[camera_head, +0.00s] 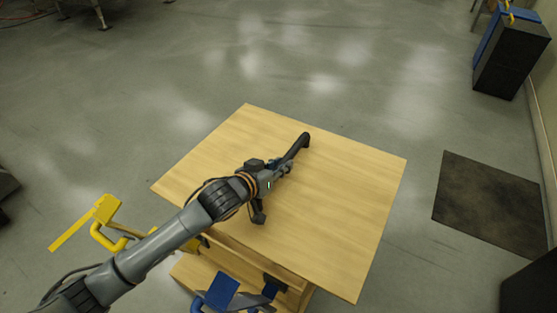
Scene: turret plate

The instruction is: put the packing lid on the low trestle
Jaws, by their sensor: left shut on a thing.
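The packing lid appears to be the wide pale wooden panel (345,195) in the middle of the head view, with a dark bar handle (303,142) across its middle. My left gripper (284,168) comes in from the left over the panel and is shut on this handle. The panel looks roughly flat. A pale wooden structure (297,295) shows below its near edge; I cannot tell if this is the low trestle or if the panel touches it. My right gripper is not in view.
Yellow (106,209) and blue (222,290) parts stick out near the panel's left and near edges. A dark mat (490,203) lies on the floor at the right. A black cabinet (512,62) stands at the upper right.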

